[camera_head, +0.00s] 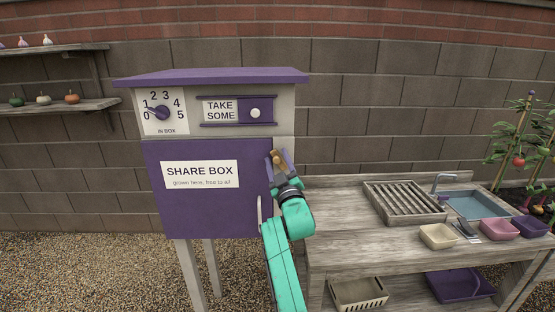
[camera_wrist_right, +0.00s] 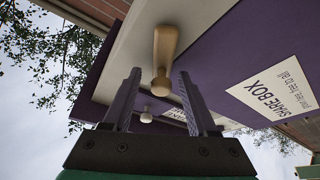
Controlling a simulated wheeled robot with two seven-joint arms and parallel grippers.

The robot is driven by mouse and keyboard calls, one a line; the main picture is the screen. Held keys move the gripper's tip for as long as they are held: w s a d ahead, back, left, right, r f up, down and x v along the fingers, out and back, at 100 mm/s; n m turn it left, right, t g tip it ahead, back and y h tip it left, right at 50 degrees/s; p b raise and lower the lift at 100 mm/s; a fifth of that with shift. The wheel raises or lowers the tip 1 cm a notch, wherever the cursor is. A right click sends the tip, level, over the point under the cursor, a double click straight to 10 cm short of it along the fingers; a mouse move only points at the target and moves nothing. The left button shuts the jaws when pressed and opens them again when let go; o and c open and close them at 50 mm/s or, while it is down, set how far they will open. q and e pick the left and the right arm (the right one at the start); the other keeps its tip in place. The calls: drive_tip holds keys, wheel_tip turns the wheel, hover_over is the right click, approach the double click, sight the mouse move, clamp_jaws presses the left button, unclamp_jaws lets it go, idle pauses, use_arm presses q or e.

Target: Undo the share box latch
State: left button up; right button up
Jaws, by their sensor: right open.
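The share box (camera_head: 190,215) is a purple and cream cabinet on legs, with its purple door closed. Its latch (camera_head: 278,160) is a small tan wooden piece on the cream frame at the door's right edge. In the right wrist view the latch (camera_wrist_right: 165,42) shows as a tan handle, with its rounded end between my fingers. My right gripper (camera_head: 282,163) is at the latch, its fingers open on either side of it. The wrist view shows gaps between the fingers (camera_wrist_right: 158,80) and the handle. My left gripper is out of view.
A pale vertical door handle (camera_head: 260,212) is just left of my right forearm. A wooden potting bench (camera_head: 345,215) with a slatted tray (camera_head: 404,203) stands close on the right. A dial (camera_head: 161,112) and a TAKE SOME slider (camera_head: 255,113) are above the door.

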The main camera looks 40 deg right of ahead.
drive_tip(key=shift+a, duration=0.2)
clamp_jaws()
idle(0.3)
drive_tip(key=shift+d+m+b, duration=0.1)
drive_tip(key=shift+m+b, duration=0.2)
drive_tip(key=shift+s+d+m+g+h+b, duration=0.15)
drive_tip(key=shift+m+h+b, duration=0.3)
drive_tip(key=shift+m, duration=0.35)
drive_tip(key=shift+s+d+m+g+h+b, duration=0.15)
drive_tip(key=shift+m+h+b, duration=0.25)
drive_tip(key=shift+m, duration=0.4)
drive_tip(key=m+h, duration=0.1)
drive_tip(key=m, duration=0.1)
drive_tip(key=shift+s+d+r+m+g+h+b, duration=0.1)
drive_tip(key=shift+d+m+g+h+b, duration=0.1)
drive_tip(key=shift+m+g+h+b, duration=0.15)
drive_tip(key=shift+s+d+m+g+h, duration=0.1)
drive_tip(key=shift+d+m+g+h, duration=0.1)
drive_tip(key=shift+m, duration=0.4)
drive_tip(key=shift+s+d+m+g+h, duration=0.1)
drive_tip(key=shift+m+g+h, duration=0.1)
drive_tip(key=shift+m, duration=0.35)
